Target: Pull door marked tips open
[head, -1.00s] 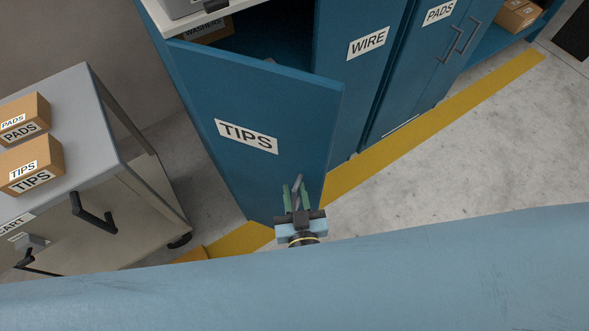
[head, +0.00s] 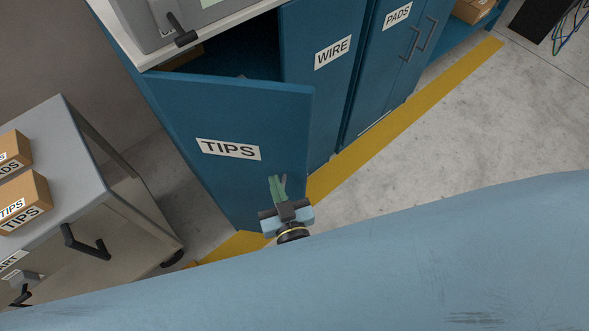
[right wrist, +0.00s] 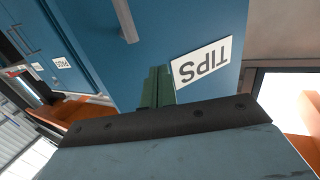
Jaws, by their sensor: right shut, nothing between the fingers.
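The blue door marked TIPS (head: 245,115) stands partly open, its free edge swung out from the cabinet. It also shows in the right wrist view (right wrist: 190,30), with its label upside down. My right gripper (head: 277,182) is at the lower right part of the door, near its free edge. Its green fingers are together and empty, and they also show in the right wrist view (right wrist: 157,75), in front of the door face. A grey bar handle (right wrist: 125,20) on the door lies apart from the fingertips. I cannot tell whether the fingers touch the door. My left gripper is not in view.
A grey cart (head: 60,135) with cardboard boxes (head: 25,200) stands left of the door. The WIRE door (head: 325,90) and PADS doors (head: 390,70) are shut on the right. A dark interior (head: 240,55) shows behind the TIPS door. Concrete floor (head: 450,125) is clear at right.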

